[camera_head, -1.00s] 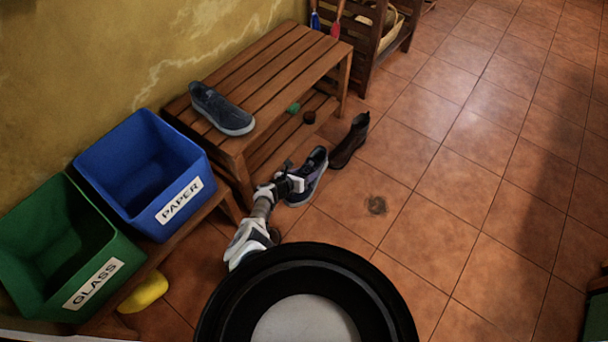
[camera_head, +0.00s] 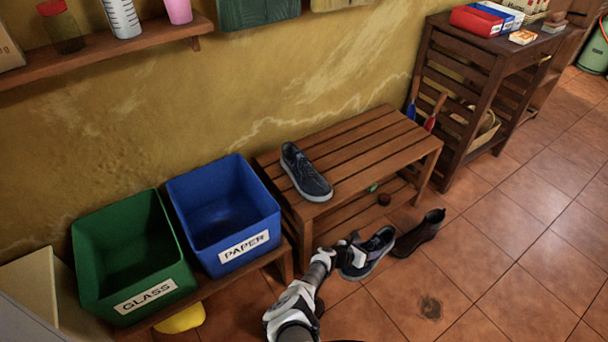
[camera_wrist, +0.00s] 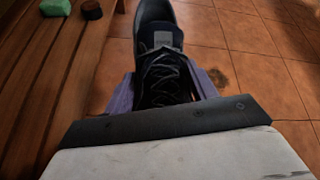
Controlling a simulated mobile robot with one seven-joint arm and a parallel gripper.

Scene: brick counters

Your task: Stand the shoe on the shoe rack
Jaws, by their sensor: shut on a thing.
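A dark blue sneaker with a pale sole (camera_head: 368,253) is near the floor just in front of the wooden slatted shoe rack (camera_head: 375,146). It also shows in the wrist view (camera_wrist: 160,65), with its laces between the two fingers. My gripper (camera_head: 349,254) is shut on this sneaker; in the wrist view my gripper (camera_wrist: 160,95) has a purplish finger on each side of it. Whether the sole touches the floor I cannot tell. Another dark blue sneaker (camera_head: 304,174) stands on the rack's top at its left end.
A green item (camera_head: 373,187) and a dark round item (camera_head: 384,199) lie on the lower shelf. The blue PAPER bin (camera_head: 225,215) is left of the rack. The rack top's middle and right are bare.

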